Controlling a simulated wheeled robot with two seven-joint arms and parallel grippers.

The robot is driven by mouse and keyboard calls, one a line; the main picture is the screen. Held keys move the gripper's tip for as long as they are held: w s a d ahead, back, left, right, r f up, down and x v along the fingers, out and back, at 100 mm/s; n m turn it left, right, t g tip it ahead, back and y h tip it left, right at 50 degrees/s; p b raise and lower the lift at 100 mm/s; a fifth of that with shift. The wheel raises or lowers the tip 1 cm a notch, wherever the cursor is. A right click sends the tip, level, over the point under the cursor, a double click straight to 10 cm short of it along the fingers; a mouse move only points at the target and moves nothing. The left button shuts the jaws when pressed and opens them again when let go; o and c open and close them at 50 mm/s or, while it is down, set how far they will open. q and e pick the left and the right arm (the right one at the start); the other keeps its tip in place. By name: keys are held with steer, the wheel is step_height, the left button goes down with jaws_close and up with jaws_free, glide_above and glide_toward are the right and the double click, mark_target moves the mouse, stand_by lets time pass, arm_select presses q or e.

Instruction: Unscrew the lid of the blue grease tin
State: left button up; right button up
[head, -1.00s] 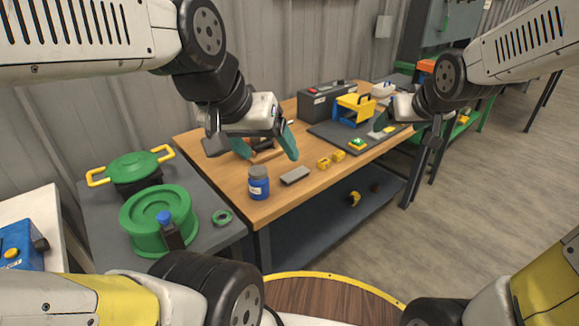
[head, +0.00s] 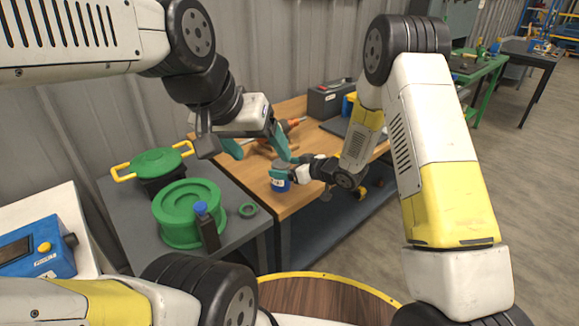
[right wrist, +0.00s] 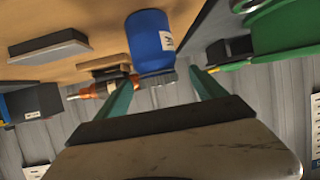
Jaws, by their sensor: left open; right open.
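The blue grease tin (head: 280,185) stands upright near the front edge of the wooden bench. It has a white label and a grey lid, and shows upside down in the right wrist view (right wrist: 149,40). My right gripper (head: 290,166) is open at the tin's top; in the right wrist view its teal fingers (right wrist: 164,76) are apart, one on each side of the grey lid (right wrist: 155,79). Whether they touch it, I cannot tell. My left gripper (head: 257,150) is open and empty, above the bench just behind and left of the tin.
A grey block (right wrist: 48,46) lies on the bench beside the tin. An orange-handled tool (head: 291,125) lies behind.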

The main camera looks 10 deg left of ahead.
mark_target(275, 165)
steer(key=x, duration=0.6)
steer(key=shift+w+f, duration=0.1)
steer(key=shift+w, duration=0.1)
jaws_close()
